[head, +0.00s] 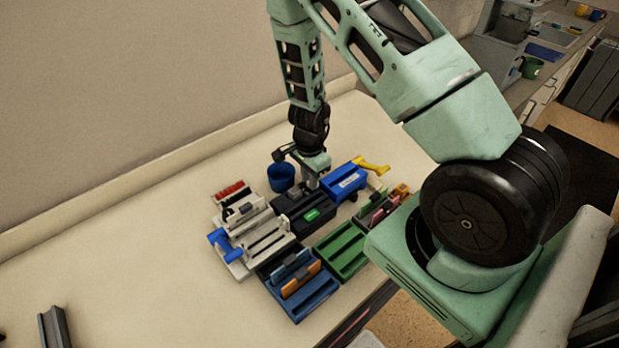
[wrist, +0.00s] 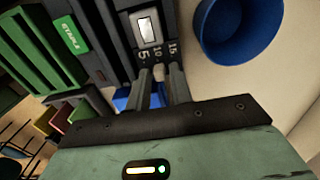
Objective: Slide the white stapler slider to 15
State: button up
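The black stapler (head: 303,214) with a green label sits among the desk units in the head view. In the wrist view, its green plate (wrist: 70,33) reads STAPLE. Beside it, the white slider (wrist: 147,28) sits on a dark scale marked 5, 10 and 15, nearer the 5 side than the 15. My gripper (head: 312,182) is over the back of the stapler. In the wrist view, my gripper (wrist: 161,72) has its two fingers a little apart, with their tips by the numbers. The slider is beyond the tips, not between them. Contact with the stapler cannot be told.
A blue cup (head: 281,178) stands close to my gripper. A blue unit with a yellow lever (head: 370,166), a white unit (head: 268,240), a green tray (head: 343,252) and a blue card tray (head: 300,290) crowd around the stapler. The table's left side (head: 120,230) is mostly clear.

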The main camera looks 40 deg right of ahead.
grip_shut()
jog(key=shift+w+r+p, duration=0.15)
jog(key=shift+w+p, duration=0.65)
jog(key=shift+p, duration=0.1)
jog(key=shift+w, duration=0.35)
grip_release()
